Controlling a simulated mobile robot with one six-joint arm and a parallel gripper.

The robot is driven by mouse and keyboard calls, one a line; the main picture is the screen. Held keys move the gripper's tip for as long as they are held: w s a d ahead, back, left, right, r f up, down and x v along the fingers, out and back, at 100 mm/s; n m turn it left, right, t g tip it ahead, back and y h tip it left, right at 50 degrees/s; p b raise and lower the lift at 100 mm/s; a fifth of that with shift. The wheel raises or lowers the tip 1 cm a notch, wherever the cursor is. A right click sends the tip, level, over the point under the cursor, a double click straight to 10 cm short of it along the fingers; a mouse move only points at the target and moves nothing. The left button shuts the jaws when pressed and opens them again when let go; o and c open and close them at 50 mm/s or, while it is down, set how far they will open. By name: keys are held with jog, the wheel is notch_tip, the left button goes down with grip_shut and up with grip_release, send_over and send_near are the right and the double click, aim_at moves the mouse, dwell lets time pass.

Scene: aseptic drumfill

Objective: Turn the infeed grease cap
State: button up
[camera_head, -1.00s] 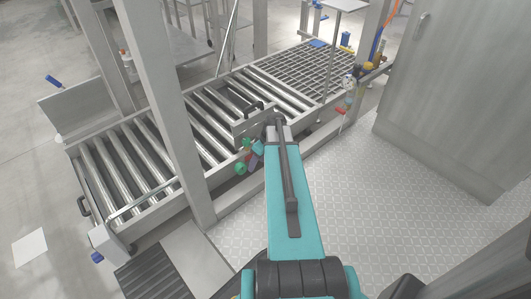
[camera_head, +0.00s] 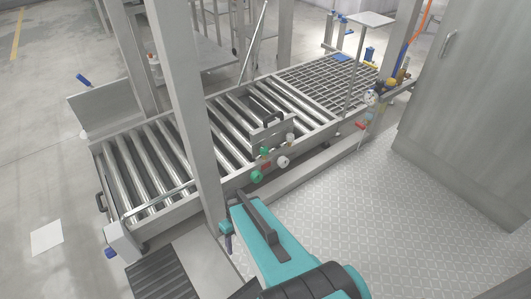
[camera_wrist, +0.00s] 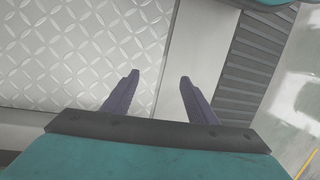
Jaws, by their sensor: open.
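The roller conveyor (camera_head: 215,192) runs across the head view. I cannot tell which of these, if any, is the infeed grease cap. My gripper (camera_wrist: 158,78) is open and empty in the wrist view, its two dark fingers apart over the floor. In the head view my arm reaches in front of the conveyor, below and left of the knobs, and its end is near the upright post.
A steel post (camera_head: 190,110) stands close to my arm, in front of the conveyor. A dark ribbed mat (camera_head: 160,275) lies at lower left. A grey cabinet (camera_head: 475,110) stands at right. The patterned floor plate (camera_head: 400,210) between is clear.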

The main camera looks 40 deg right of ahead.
jog(key=s+a+f+g+h, duration=0.1)
jog(key=s+a+f, duration=0.1)
jog(key=s+a, duration=0.2)
jog(key=s+a+f+g+h, duration=0.1)
jog(key=s+a+f, duration=0.2)
jog(key=s, duration=0.7)
jog(key=a, duration=0.2)
jog(key=shift+a+g, duration=0.3)
jog(key=shift+g, duration=0.1)
jog(key=shift+f, duration=0.1)
jog(key=c, duration=0.5)
jog(key=shift+c, duration=0.2)
jog(key=shift+d+m, duration=0.1)
jog(key=shift+m, duration=0.2)
